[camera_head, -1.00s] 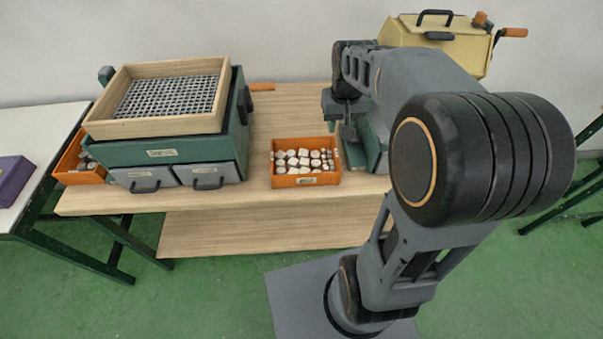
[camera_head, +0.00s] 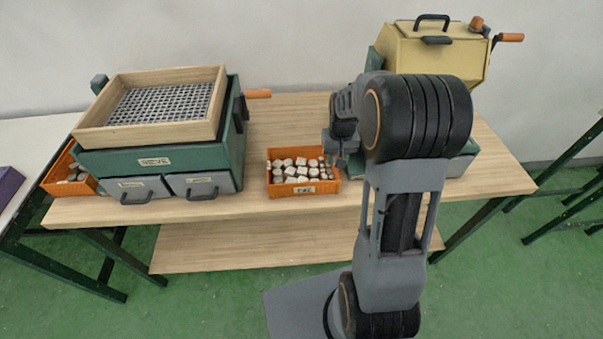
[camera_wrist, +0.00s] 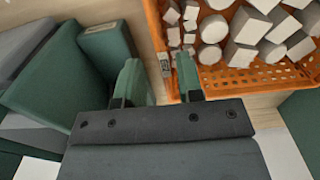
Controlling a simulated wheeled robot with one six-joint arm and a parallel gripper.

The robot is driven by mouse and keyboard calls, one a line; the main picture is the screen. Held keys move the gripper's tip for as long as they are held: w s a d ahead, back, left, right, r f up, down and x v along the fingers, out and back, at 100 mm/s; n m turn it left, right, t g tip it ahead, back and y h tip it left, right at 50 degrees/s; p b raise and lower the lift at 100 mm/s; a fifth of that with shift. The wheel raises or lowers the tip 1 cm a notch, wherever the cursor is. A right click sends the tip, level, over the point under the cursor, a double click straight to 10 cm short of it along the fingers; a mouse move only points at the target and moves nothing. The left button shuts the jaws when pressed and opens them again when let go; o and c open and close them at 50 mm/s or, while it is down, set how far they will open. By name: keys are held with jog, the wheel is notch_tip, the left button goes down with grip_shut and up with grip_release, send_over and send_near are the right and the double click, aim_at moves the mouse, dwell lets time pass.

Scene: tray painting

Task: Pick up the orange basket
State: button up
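An orange basket (camera_head: 303,189) holding several pale blocks sits near the table's front edge, in the middle of the head view. In the wrist view the basket (camera_wrist: 238,83) fills the upper right. My gripper (camera_head: 338,158) is at the basket's right end in the head view. In the wrist view my gripper (camera_wrist: 159,75) is open, with a gap between its two green fingers. One finger overlaps the basket's labelled wall in the picture and the other is outside it; contact cannot be told. A second orange basket (camera_head: 57,186) stands at the far left, partly hidden by the sieve machine.
The green sieve machine (camera_head: 150,158) with a wooden-framed tray (camera_head: 100,137) and grey drawers stands left of the basket. A yellow machine (camera_head: 440,52) with a crank stands behind my arm. Bare wooden tabletop (camera_head: 290,115) lies behind the basket.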

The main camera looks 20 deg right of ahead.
aim_at(334, 175)
notch_tip(334, 175, down, 5)
jog(key=shift+w+r, duration=0.1)
jog(key=shift+w, duration=0.05)
grip_shut()
dwell(0.4)
